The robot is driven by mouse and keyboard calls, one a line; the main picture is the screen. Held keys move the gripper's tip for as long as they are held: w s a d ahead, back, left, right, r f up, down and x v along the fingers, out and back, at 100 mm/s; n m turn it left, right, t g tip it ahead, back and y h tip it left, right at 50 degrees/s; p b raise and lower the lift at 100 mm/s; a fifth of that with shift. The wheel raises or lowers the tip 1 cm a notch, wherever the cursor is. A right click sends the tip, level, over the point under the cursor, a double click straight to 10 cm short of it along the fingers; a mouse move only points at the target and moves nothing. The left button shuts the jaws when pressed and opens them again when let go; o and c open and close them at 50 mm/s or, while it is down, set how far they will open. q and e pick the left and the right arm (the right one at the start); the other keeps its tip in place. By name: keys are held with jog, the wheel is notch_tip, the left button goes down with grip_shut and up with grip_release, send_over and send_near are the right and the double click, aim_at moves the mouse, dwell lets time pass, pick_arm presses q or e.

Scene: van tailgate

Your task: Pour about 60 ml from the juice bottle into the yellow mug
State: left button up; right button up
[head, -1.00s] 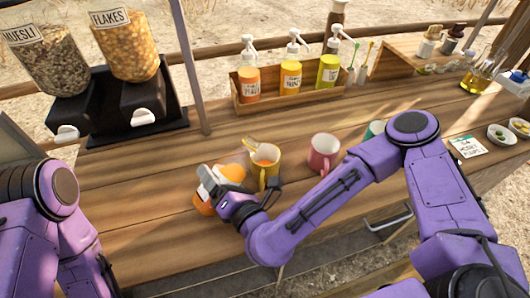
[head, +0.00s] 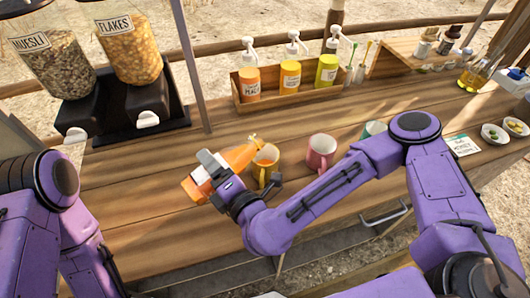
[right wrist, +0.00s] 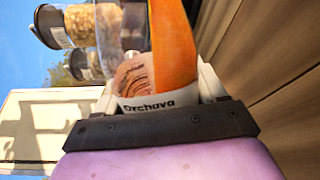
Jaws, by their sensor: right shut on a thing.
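My right gripper (head: 213,174) is shut on the orange juice bottle (head: 238,157), with one grey finger across it. The bottle is tilted, its base low at the left and its neck up at the right, by the far left rim of the yellow mug (head: 262,178). I cannot tell whether the neck touches the rim or whether juice flows. The mug stands upright on the counter and orange shows inside it. In the right wrist view the bottle (right wrist: 172,45) and its white label fill the space between the fingers. My left gripper is out of view.
A pink mug (head: 320,152) and a teal mug (head: 374,130) stand right of the yellow one on the wooden counter (head: 135,205). Behind is a wooden box (head: 285,103) of pump bottles. Cereal dispensers (head: 130,108) stand at the back left. The counter's left front is clear.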

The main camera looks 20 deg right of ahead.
jog(key=shift+d+r+m, duration=0.1)
jog(key=shift+r+m, duration=0.9)
jog(key=shift+r, duration=0.15)
